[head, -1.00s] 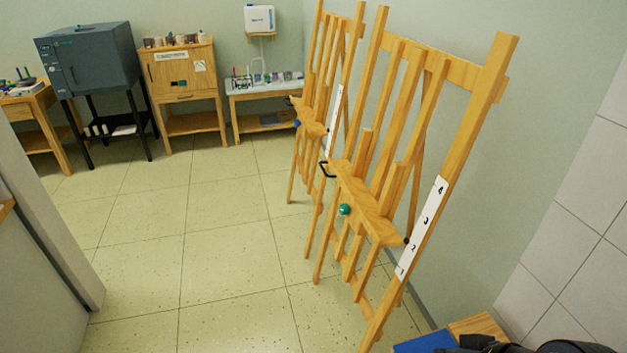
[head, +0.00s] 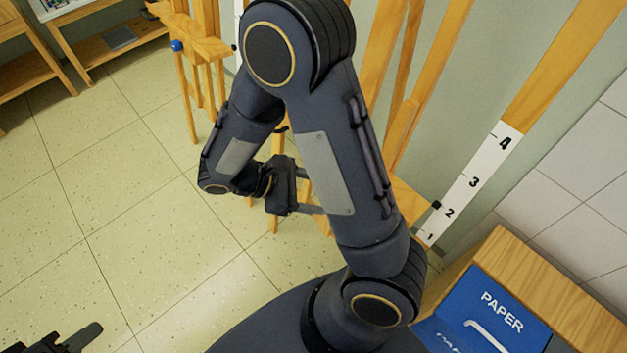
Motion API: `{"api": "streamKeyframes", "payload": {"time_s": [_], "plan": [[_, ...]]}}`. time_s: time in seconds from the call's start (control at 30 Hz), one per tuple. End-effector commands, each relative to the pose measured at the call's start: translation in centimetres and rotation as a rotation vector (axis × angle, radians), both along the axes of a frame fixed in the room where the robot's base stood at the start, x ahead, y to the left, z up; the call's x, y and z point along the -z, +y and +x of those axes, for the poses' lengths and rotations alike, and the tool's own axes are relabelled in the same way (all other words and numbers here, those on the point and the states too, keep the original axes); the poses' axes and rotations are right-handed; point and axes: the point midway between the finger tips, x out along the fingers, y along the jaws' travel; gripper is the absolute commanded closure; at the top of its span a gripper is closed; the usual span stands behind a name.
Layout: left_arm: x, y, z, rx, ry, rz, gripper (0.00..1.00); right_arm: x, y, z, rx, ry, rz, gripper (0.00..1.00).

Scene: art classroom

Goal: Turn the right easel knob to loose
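The right easel is wooden. Its tray (head: 408,200) and slanted post (head: 560,75), which bears a white strip numbered 1 to 4 (head: 470,180), show right of centre in the head view. Its green knob is hidden behind my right arm. My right gripper (head: 312,193) is at the picture's middle, in front of the easel's tray area. Its two fingers point right and stand apart, with the tips behind my own arm. My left gripper (head: 78,338) is low at the left edge, partly cut off, away from the easel.
Another easel (head: 205,45) with a blue knob (head: 177,46) stands behind at upper left. A wooden stand (head: 520,255) with a blue PAPER box (head: 490,310) is at lower right. The tiled floor on the left is clear.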

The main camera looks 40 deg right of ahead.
Motion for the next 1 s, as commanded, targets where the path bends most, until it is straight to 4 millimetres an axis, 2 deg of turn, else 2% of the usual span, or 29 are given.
{"api": "streamKeyframes", "payload": {"time_s": [0.03, 0.2, 0.3, 0.47, 0.57, 0.9, 1.0], "plan": [[0.9, 0.0, 0.0, 0.000, 0.000, 0.000, 0.64, 1.7, 0.3, 0.9, -0.094, 0.058, -0.096, 0.41], [1.9, 0.0, 0.0, 0.000, 0.000, 0.000, 0.64, 4.3, 1.3, 3.9, -0.347, 0.175, -0.367, 0.41], [2.2, 0.0, 0.0, 0.000, 0.000, 0.000, 0.64, 5.4, 2.1, 5.0, -0.449, 0.212, -0.478, 0.41], [2.4, 0.0, 0.0, 0.000, 0.000, 0.000, 0.64, 6.1, 2.6, 5.8, -0.527, 0.237, -0.564, 0.41], [2.2, 0.0, 0.0, 0.000, 0.000, 0.000, 0.64, 6.1, 1.9, 6.0, -0.535, 0.240, -0.576, 0.41], [1.7, 0.0, 0.0, 0.000, 0.000, 0.000, 0.64, 6.1, -3.3, 6.0, -0.532, 0.241, -0.571, 0.41], [1.6, 0.0, 0.0, 0.000, 0.000, 0.000, 0.64, 6.1, -4.3, 6.0, -0.534, 0.240, -0.571, 0.41]]}}
